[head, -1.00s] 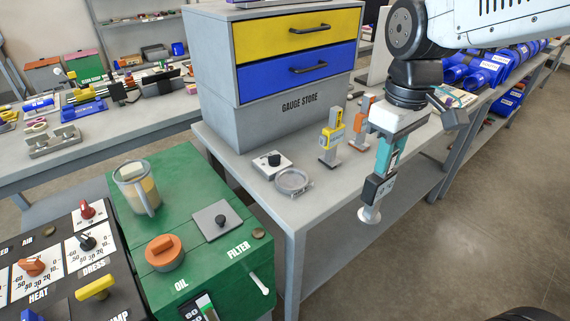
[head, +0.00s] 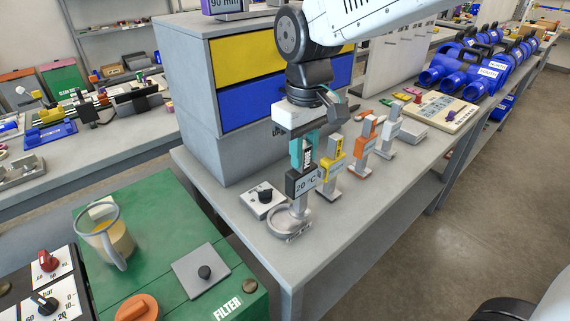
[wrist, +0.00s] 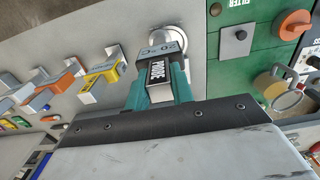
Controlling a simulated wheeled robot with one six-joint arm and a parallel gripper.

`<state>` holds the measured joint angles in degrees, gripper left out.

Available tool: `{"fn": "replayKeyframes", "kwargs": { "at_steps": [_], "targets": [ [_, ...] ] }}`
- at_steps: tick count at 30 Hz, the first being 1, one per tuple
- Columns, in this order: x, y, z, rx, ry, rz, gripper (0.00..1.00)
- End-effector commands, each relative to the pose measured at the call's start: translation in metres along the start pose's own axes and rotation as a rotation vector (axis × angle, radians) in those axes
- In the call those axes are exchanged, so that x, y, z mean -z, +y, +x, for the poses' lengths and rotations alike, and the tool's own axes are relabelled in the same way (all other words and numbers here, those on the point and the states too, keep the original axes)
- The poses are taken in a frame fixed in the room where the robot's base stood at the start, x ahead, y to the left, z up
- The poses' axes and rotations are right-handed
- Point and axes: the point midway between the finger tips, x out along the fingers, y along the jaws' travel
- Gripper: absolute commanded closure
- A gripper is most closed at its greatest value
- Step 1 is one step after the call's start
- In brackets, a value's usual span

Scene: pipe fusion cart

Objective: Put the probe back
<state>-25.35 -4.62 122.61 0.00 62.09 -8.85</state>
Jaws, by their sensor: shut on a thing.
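A yellow gauge (head: 332,177), an orange gauge (head: 362,148) and a grey gauge (head: 388,135) stand in a row to the right. A white plate with a black knob (head: 262,198) is just left. The drawer cabinet (head: 190,100) stands behind. The green cart (head: 150,235) carries a jug (head: 112,240).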

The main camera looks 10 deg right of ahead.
Motion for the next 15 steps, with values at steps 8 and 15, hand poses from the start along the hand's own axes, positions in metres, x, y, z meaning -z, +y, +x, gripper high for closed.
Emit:
{"fn": "replayKeyframes", "kwargs": {
  "at_steps": [8,15],
  "targets": [
    [0.029,-0.018,0.003,0.000,0.001,0.002,0.96],
    [0.028,-0.018,0.030,0.000,-0.002,0.003,0.96]
  ]
}}
